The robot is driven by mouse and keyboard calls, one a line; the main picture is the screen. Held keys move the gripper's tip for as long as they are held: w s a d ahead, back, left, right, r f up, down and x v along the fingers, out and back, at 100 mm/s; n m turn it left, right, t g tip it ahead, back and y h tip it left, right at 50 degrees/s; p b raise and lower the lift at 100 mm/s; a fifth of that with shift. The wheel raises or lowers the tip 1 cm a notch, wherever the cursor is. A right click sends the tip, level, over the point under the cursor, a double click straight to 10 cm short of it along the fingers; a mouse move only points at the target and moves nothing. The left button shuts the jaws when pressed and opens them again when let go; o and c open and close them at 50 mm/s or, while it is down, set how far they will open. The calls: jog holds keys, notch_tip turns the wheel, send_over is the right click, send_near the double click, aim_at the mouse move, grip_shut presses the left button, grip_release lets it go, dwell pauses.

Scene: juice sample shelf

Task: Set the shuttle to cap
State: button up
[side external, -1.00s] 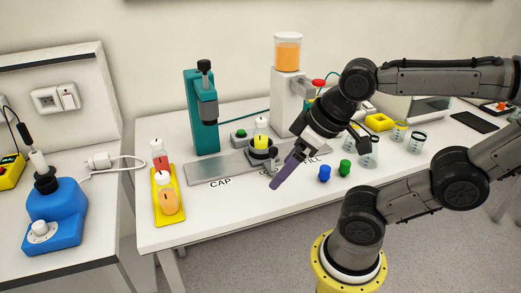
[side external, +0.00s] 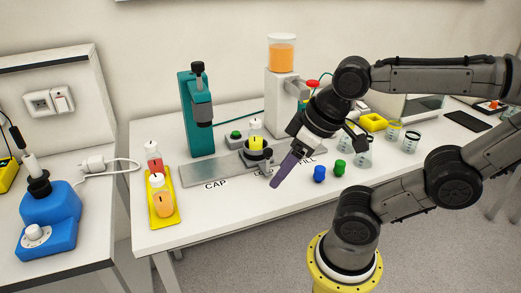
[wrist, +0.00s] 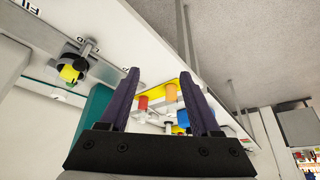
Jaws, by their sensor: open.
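The shuttle (side external: 258,157) is a dark round holder on a flat metal track (side external: 204,173). It carries a clear bottle with yellow juice (side external: 256,143). In the wrist view the shuttle (wrist: 88,47) is at the upper left, outside my fingers. My gripper (side external: 282,172) has purple fingers, apart and empty in the wrist view (wrist: 160,77). In the side view it is in front of and right of the shuttle, pointing down-left and hiding part of the track lettering.
The teal press (side external: 196,110) stands behind the track's left part, the juice dispenser (side external: 282,90) behind its right. A yellow tray (side external: 162,212) with bottles is at the table's left.

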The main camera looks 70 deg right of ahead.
jog(key=w+d+r+m+g, duration=0.1)
jog(key=w+d+r, duration=0.15)
jog(key=r, duration=0.25)
jog(key=m+g, duration=0.4)
jog(key=m, duration=0.1)
send_over(267, 149)
notch_tip(267, 149, down, 13)
jog(key=shift+s, duration=0.15)
grip_shut()
dwell(1.0)
